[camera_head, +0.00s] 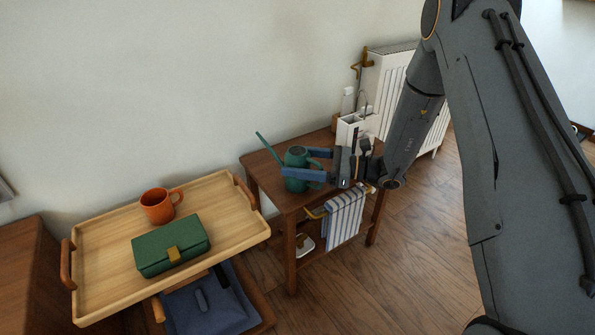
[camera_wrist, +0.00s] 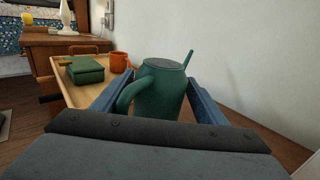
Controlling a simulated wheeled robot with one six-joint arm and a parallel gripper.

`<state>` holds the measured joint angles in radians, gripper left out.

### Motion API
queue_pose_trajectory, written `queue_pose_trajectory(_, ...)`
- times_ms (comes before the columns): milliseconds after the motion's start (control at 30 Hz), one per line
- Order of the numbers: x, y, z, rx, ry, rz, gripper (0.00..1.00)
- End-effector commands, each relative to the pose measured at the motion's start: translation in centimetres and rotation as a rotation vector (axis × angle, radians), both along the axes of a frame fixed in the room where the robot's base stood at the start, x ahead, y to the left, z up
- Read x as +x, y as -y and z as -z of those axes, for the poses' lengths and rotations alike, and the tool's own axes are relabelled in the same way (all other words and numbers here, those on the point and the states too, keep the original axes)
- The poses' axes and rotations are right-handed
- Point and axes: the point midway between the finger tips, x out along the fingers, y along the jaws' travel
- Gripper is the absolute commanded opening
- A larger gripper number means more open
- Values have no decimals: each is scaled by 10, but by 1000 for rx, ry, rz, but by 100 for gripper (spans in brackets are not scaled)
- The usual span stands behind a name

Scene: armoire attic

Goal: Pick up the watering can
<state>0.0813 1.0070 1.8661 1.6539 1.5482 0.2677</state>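The green watering can (camera_head: 297,158) stands upright on the small wooden side table (camera_head: 262,161), its thin spout pointing up and left. My gripper (camera_head: 296,162) reaches in from the right with its two blue fingers on either side of the can. In the wrist view, the can (camera_wrist: 162,88) sits between the spread fingers, its handle toward me and to the left. The gripper (camera_wrist: 154,84) looks open. The fingers hide part of the can's lower sides, and I cannot tell whether either touches it.
A white container (camera_head: 350,130) stands behind my gripper, near the radiator (camera_head: 392,75). A striped towel (camera_head: 346,214) hangs at the table's front. At left, a wooden tray (camera_head: 100,281) holds an orange mug (camera_head: 158,206) and a green box (camera_head: 171,245). The wall is close behind.

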Motion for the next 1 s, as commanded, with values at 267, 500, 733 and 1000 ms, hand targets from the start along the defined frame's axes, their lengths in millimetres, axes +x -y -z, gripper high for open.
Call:
queue_pose_trajectory(267, 0, 0, -1, 2, 2, 0, 25)
queue_pose_trajectory(500, 0, 0, -4, 2, 2, 0, 25)
queue_pose_trajectory(733, 0, 0, -34, 1, 5, 0, 25)
queue_pose_trajectory(1000, 0, 0, -80, 1, 4, 0, 25)
